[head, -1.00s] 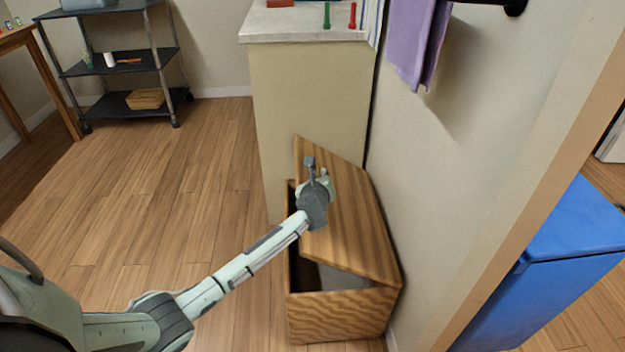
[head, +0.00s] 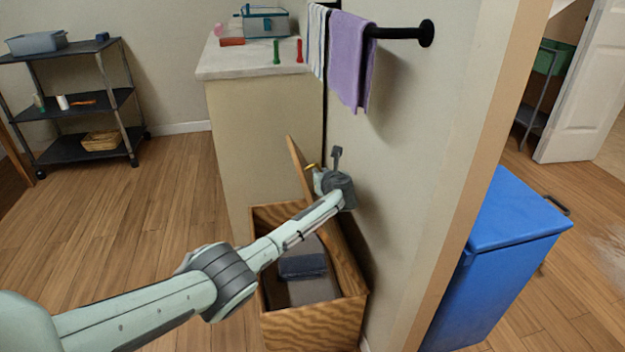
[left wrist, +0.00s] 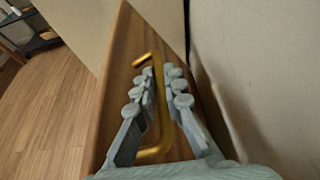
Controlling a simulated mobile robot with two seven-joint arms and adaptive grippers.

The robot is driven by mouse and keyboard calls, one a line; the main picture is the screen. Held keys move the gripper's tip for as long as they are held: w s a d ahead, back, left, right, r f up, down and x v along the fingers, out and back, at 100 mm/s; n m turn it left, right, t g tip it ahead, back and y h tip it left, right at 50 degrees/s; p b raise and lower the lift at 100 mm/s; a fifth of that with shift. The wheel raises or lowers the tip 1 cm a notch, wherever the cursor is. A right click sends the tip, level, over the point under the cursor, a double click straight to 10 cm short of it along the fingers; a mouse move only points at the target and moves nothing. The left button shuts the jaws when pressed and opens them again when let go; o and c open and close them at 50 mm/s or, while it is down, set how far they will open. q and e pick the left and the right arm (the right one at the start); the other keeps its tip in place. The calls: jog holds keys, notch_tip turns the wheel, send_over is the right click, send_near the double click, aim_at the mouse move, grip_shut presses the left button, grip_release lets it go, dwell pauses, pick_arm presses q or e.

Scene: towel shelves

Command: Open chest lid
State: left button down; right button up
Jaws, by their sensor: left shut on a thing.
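The wooden chest (head: 312,328) stands on the floor against the wall. Its lid (head: 347,268) is raised steeply along the wall side, so the inside shows. My left gripper (head: 320,180) is at the upper part of the lid. In the left wrist view my left gripper (left wrist: 158,85) has its fingers on both sides of the gold handle (left wrist: 163,128), shut on it. The handle is fixed to the lid's wood face (left wrist: 120,75). My forearm crosses over the chest opening and hides part of it. My right gripper is not in view.
Folded dark cloth (head: 303,266) lies inside the chest. A cabinet (head: 265,140) stands just behind it. A purple towel (head: 350,65) hangs on a black wall rail (head: 398,33). A blue bin (head: 500,260) is beyond the wall edge. Floor to the left is clear.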

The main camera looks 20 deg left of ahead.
pick_arm(q)
jog(key=shift+d, duration=0.1)
dwell(0.3)
jog(key=c, duration=1.6)
grip_release()
jog(key=v, duration=1.2)
jog(key=p+v, duration=0.4)
jog(key=v, duration=0.5)
